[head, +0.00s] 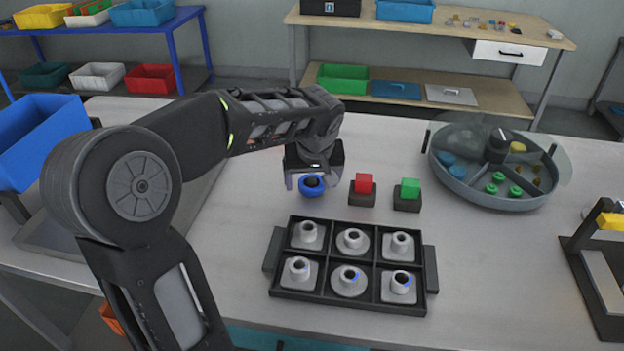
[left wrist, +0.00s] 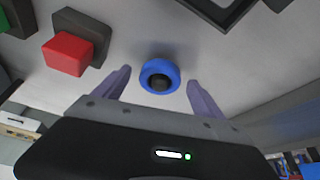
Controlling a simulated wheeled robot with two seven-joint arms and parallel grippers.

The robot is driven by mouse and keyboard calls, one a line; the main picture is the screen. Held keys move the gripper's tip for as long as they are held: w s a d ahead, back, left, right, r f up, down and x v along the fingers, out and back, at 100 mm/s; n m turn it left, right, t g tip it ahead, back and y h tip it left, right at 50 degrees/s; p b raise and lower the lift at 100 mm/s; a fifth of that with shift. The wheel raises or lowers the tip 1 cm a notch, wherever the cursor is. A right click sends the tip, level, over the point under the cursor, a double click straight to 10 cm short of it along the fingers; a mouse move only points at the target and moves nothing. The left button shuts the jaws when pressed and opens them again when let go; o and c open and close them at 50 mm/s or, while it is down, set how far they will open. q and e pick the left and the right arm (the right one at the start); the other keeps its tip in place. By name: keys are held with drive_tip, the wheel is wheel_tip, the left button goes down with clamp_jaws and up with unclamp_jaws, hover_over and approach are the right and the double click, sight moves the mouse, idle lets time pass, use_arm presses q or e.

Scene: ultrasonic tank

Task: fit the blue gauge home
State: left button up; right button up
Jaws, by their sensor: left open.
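The blue gauge (head: 311,186) is a round blue ring with a dark centre on the grey table, behind the tray. In the left wrist view the blue gauge (left wrist: 160,75) lies between and just beyond the fingertips, with clearance on both sides. My left gripper (head: 314,178) is open and empty, pointing down over the gauge; its fingers (left wrist: 157,82) also show in the wrist view. A black tray (head: 431,269) in front holds grey flanged parts in its compartments; the front-row parts, such as the front-right one (head: 400,286), show small blue marks. My right gripper is not in view.
A red block (head: 364,183) and a green block (head: 410,187) on dark bases stand right of the gauge. A round grey tank (head: 486,196) with a clear lid and small parts is at back right. A dark stand (head: 593,290) is at the right edge.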

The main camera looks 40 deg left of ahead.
use_arm(q)
drive_tip(key=v, duration=0.8)
drive_tip(key=shift+w, duration=0.1)
idle(0.8)
